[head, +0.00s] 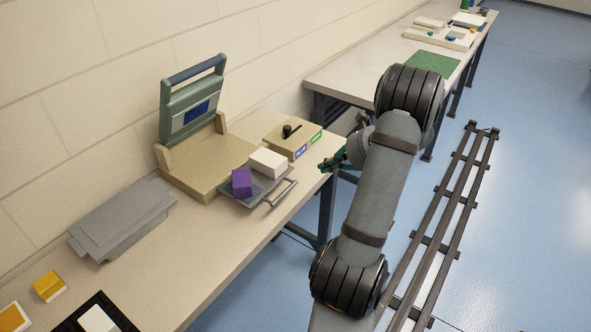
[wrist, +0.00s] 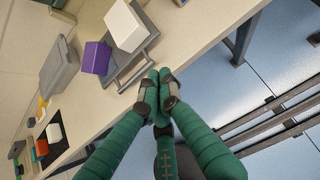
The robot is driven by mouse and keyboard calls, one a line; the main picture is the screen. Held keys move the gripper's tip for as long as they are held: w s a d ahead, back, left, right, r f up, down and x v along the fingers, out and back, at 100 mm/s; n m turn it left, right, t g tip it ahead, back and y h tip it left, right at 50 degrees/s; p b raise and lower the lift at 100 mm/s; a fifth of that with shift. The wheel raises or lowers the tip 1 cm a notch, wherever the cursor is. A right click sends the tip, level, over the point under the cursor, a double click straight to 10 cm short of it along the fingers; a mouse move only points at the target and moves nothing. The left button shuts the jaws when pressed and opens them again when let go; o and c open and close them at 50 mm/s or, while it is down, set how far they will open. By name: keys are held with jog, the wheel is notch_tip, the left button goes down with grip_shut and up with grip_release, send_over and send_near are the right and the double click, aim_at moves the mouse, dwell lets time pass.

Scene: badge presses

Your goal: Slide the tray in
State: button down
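The grey tray (head: 257,197) sticks out from the front of the beige press base (head: 205,165), with a bar handle (head: 281,193) on its front. A purple block (head: 241,182) and a white block (head: 268,162) sit on it. In the wrist view the tray (wrist: 122,70) and its handle (wrist: 138,66) show just left of my fingertips. My gripper (head: 328,164) is beyond the bench's front edge, to the right of the handle and apart from it. In the wrist view its green fingers (wrist: 160,76) meet at the tips with nothing between them.
The press's green lid (head: 192,97) stands raised. A beige box with a black lever (head: 291,134) sits right of the press. A grey lidded box (head: 123,220) and yellow pieces (head: 49,286) lie to the left. The bench strip before the tray is clear.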

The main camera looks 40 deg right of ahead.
aim_at(290, 172)
jog(key=x, duration=0.9)
jog(key=shift+w+a+f, duration=0.1)
jog(key=shift+w+f, duration=0.15)
jog(key=shift+f, duration=0.05)
jog(key=shift+w+a+r+p, duration=0.15)
jog(key=shift+w+p, duration=0.1)
jog(key=shift+w, duration=0.3)
jog(key=shift+w+a+r+p, duration=0.1)
jog(key=shift+w+p, duration=0.15)
jog(key=shift+w, duration=0.35)
jog(key=shift+w+a+f, duration=0.15)
jog(key=shift+w, duration=0.55)
